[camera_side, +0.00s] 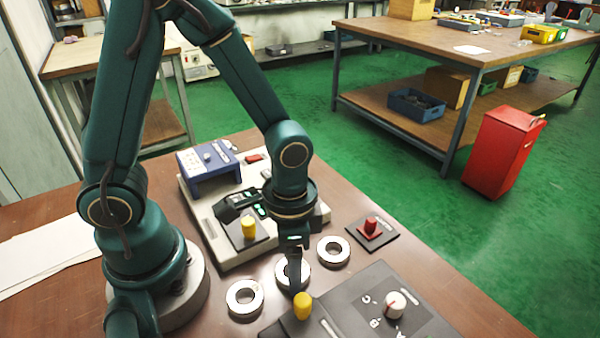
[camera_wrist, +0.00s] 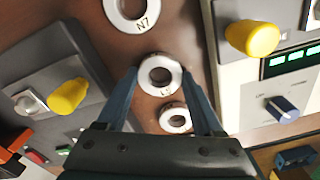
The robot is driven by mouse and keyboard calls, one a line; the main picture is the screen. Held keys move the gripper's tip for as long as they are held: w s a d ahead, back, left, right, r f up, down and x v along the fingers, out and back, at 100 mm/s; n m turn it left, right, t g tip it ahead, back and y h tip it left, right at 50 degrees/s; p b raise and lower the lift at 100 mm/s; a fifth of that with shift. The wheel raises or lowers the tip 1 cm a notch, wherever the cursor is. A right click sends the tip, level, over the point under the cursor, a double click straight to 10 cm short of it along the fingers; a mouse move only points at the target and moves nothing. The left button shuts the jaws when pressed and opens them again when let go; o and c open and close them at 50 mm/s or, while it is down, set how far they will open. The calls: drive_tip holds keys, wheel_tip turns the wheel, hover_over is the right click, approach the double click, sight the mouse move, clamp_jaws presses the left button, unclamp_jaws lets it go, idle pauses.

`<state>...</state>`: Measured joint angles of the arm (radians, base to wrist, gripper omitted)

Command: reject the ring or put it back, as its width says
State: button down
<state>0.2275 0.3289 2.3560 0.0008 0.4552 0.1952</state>
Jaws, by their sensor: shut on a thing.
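Three silvery bearing rings lie in a row on the brown bench in the side view: a left ring (camera_side: 245,298), a middle ring (camera_side: 305,272) and a right ring (camera_side: 333,251). My gripper (camera_side: 294,284) points down at the middle ring, with its fingers on either side of it. In the wrist view my gripper (camera_wrist: 160,78) is shut on this middle ring (camera_wrist: 145,80), whose mark is too small to read. It looks at or close to the bench top. Another ring, marked N7 (camera_wrist: 143,25), lies above it, and the third ring (camera_wrist: 175,118) lies below it.
A pale instrument (camera_side: 225,262) with a yellow knob (camera_side: 249,228) stands behind the rings. A dark plate with a red knob (camera_side: 371,227) lies to the right.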

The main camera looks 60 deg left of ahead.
idle(0.3)
unclamp_jaws()
drive_tip(key=shift+r, duration=0.1)
wheel_tip(320, 180, up, 7)
drive_tip(key=shift+r, duration=0.15)
idle(0.6)
idle(0.5)
drive_tip(key=s+a+r+n+t, duration=0.3)
drive_tip(key=a+r+n+t, duration=0.1)
drive_tip(key=r, duration=0.3)
drive_tip(key=shift+a+r+n+t, duration=0.25)
drive_tip(key=shift+r+n+t, duration=0.05)
drive_tip(key=shift+t, duration=0.5)
